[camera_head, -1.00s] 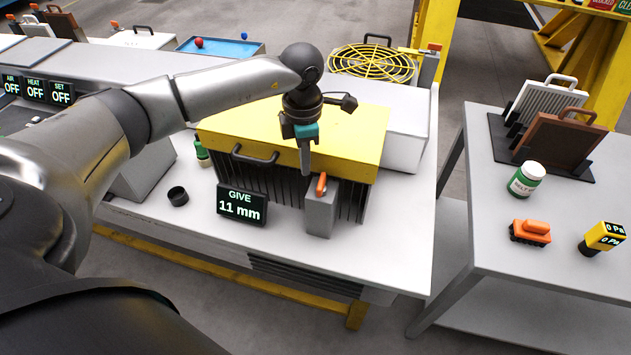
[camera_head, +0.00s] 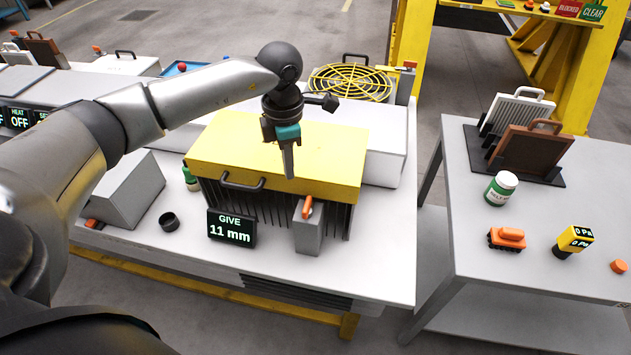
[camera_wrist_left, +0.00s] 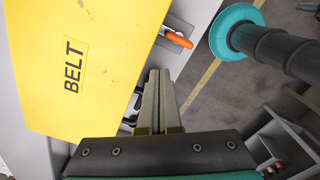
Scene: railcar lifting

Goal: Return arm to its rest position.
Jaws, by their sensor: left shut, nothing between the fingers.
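My left arm (camera_head: 190,95) reaches in from the left of the head view. My left gripper (camera_head: 288,172) points down in front of the yellow-topped box (camera_head: 330,150), near its front edge and above a grey block with an orange lever (camera_head: 307,208). Its fingers are together and hold nothing. In the left wrist view the closed fingers (camera_wrist_left: 159,90) are beside the yellow lid marked BELT (camera_wrist_left: 70,60), with the orange lever (camera_wrist_left: 178,40) beyond them. I cannot tell the exact gap to the lid. My right gripper is not in view.
A GIVE 11 mm display (camera_head: 231,228) and a black ring (camera_head: 168,221) stand on the white bench (camera_head: 380,250). A yellow fan guard (camera_head: 350,82) is behind. The right table (camera_head: 480,240) holds filters, a bottle (camera_head: 501,188), an orange tool (camera_head: 507,238) and a yellow gauge (camera_head: 574,240).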

